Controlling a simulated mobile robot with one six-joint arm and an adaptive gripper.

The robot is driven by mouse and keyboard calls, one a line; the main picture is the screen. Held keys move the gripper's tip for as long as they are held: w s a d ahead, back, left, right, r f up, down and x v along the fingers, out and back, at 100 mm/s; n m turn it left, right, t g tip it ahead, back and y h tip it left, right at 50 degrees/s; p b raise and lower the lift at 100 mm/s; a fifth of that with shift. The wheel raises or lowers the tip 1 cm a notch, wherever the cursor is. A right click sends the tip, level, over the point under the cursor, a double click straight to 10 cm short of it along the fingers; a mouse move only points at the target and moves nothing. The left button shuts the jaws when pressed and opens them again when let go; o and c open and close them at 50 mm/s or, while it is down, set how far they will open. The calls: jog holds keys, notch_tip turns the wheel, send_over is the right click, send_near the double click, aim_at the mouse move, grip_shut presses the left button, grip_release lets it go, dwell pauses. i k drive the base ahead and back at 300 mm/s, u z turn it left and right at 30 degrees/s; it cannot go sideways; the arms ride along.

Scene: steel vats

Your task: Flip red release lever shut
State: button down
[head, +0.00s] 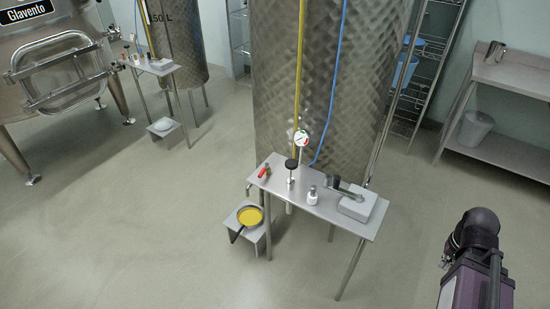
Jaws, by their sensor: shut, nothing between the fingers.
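A small red lever (264,172) sits at the left end of a narrow steel shelf table (325,208) in front of a large steel vat (325,80). It looks tilted, but at this size I cannot tell whether it is open or shut. A dark-knobbed valve (291,165) stands just right of it. My gripper is not in view; only part of my purple and black arm shows at the lower right, well away from the lever.
A pressure gauge (301,138), a small white bottle (312,196) and a grey block (358,205) with a dark bar are at the table. A pan of yellow liquid (249,217) stands on a low stand to its left. The floor in front is clear.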

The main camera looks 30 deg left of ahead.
aim_at(261, 174)
jog(key=u, duration=1.7)
jog(key=i, duration=0.6)
jog(key=z, duration=0.1)
jog(key=k, duration=0.6)
jog(key=z, duration=0.05)
